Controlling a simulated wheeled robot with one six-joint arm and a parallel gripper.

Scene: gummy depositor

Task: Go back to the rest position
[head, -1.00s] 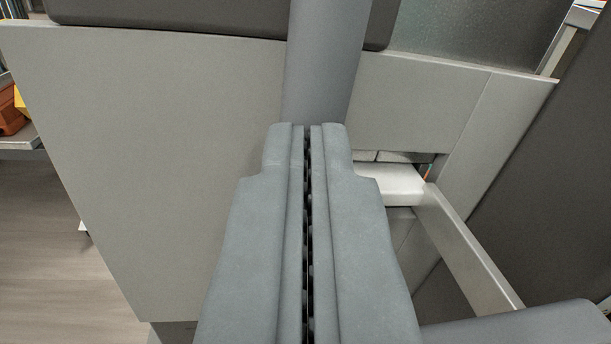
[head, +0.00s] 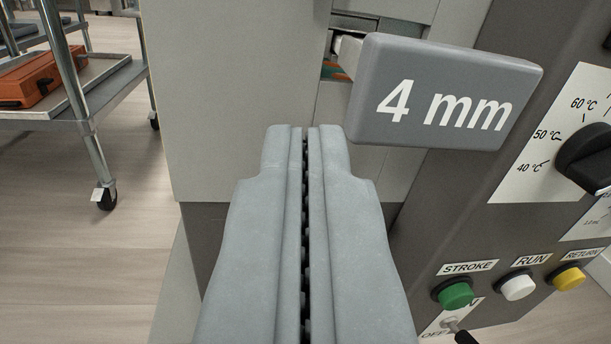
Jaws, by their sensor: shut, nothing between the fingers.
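My gripper (head: 306,130) is in the lower middle of the head view, pointing away from the camera. Its two grey fingers are closed together with nothing between them. Its tips appear in front of a light grey cabinet panel (head: 240,100). A grey block marked "4 mm" (head: 445,92) shows just right of the tips, with a pale bar behind its left end. I cannot tell the gap between the block and the fingers.
At right is a dark control panel with a black temperature knob (head: 588,158), a green STROKE button (head: 456,294), a white RUN button (head: 519,287), a yellow RETURN button (head: 569,278) and a toggle switch (head: 455,328). A wheeled cart (head: 92,120) with an orange case (head: 40,80) stands left. Floor (head: 80,270) is clear below it.

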